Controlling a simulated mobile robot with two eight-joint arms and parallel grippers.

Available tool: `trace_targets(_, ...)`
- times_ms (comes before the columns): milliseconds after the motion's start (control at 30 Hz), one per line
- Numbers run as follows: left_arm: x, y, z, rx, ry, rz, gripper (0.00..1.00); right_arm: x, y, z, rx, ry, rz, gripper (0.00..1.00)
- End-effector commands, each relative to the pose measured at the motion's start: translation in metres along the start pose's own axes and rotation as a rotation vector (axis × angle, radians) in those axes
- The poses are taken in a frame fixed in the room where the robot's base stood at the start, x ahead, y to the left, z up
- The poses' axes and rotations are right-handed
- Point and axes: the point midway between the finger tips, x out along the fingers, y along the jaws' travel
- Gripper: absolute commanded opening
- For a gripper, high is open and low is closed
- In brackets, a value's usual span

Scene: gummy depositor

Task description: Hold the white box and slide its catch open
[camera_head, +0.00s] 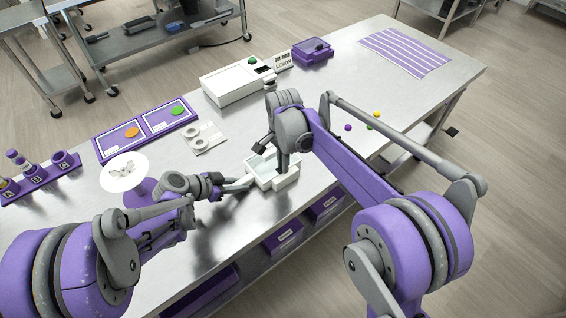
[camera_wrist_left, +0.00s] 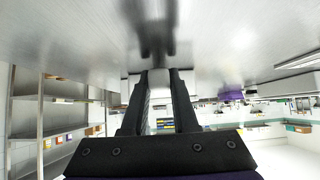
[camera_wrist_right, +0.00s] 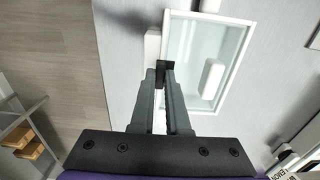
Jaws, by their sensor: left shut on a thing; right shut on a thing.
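The white box (camera_head: 262,160) stands near the front edge of the table, with a clear pane in its top. It also shows in the right wrist view (camera_wrist_right: 236,22), with a white rounded piece on the pane. My left gripper (camera_head: 248,182) is shut on the box at its left side; its fingers close on a white part in the left wrist view. The fingers partly hide the catch (camera_wrist_right: 152,45), a block along the box's wall.
A white machine (camera_head: 232,83) with a green button stands behind. A purple tray (camera_head: 140,128), a white round plate (camera_head: 124,172) on a purple stand, and a purple rack (camera_head: 40,176) are to the left. Small coloured balls (camera_head: 348,128) lie right. Bare table lies around the box.

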Motion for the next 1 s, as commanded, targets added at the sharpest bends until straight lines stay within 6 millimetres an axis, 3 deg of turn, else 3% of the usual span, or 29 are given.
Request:
trace_targets(833, 0.000, 0.000, 0.000, 0.001, -0.001, 0.000, 0.00, 0.000, 0.000, 0.000, 0.000, 0.000, 0.000, 0.00)
trace_targets(1000, 0.000, 0.000, 0.000, 0.000, -0.001, 0.000, 0.00, -0.001, 0.012, 0.000, 0.001, 0.000, 0.001, 0.00)
